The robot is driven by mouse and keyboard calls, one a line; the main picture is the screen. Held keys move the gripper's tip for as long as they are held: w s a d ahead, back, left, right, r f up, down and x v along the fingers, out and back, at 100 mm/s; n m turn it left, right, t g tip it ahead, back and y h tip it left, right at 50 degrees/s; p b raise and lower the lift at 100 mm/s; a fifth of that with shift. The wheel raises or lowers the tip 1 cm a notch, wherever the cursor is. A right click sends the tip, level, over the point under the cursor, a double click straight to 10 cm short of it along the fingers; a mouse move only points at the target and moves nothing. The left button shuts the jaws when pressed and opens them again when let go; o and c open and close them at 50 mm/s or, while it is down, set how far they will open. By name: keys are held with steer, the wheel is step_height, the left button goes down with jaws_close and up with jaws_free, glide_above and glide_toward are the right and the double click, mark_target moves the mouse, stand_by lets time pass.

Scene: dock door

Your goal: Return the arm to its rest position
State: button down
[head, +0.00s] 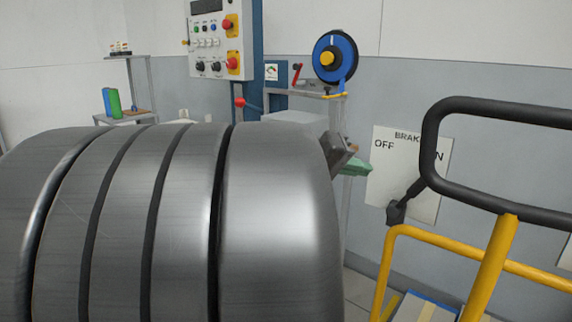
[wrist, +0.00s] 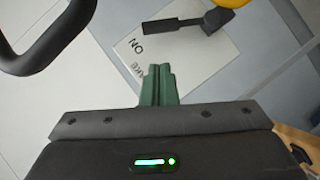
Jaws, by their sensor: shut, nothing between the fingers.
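My gripper (head: 357,167) is partly in view behind my large grey arm links, which fill the lower left of the head view. In the wrist view, the green fingers of my gripper (wrist: 158,70) are together, with nothing between them. A dark brake lever (head: 398,208) stands in front of the sign, apart from my gripper.
A cart with a black handle (head: 430,150) and yellow frame (head: 490,270) stands at right. A control panel (head: 220,42) with buttons is at the back. A blue reel (head: 335,57) stands above a bench. A small table (head: 128,117) holds blue and green items.

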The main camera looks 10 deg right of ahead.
steer(key=shift+d, duration=0.1)
steer(key=shift+w+d+f+n+g+h+p, duration=0.15)
steer(key=shift+w+d+f+n+h+p, duration=0.2)
steer(key=shift+w+d+f, duration=0.95)
steer(key=shift+w+d+f+n+g+h+p, duration=0.1)
steer(key=shift+w+d+n+h, duration=0.35)
steer(key=shift+d, duration=1.7)
steer(key=shift+w+d+f+n+g+h+p, duration=0.2)
steer(key=shift+w+d+f+n, duration=0.65)
steer(key=shift+d, duration=0.85)
steer(key=shift+w+r+m, duration=0.2)
steer(key=shift+m, duration=0.05)
